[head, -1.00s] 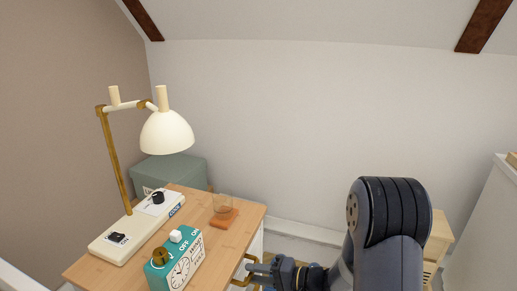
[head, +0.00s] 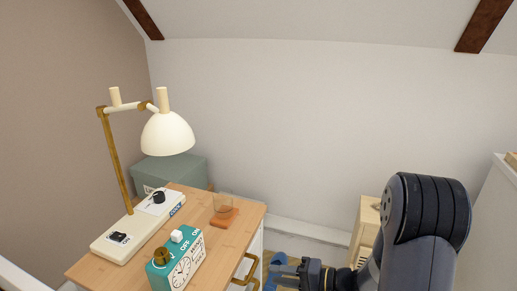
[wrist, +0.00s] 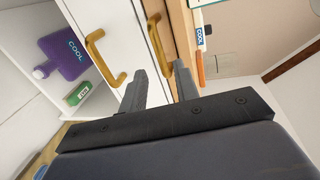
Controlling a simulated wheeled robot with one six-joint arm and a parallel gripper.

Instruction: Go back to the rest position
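My gripper (head: 284,273) is at the lower middle of the head view, to the right of the desk (head: 222,246) and clear of it. In the wrist view, its two fingers (wrist: 158,80) stand apart with nothing between them. My arm rises at the lower right of the head view. Behind the fingers in the wrist view are white cabinet fronts with brass handles (wrist: 96,52).
A wooden cabinet (head: 367,218) stands behind my arm.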

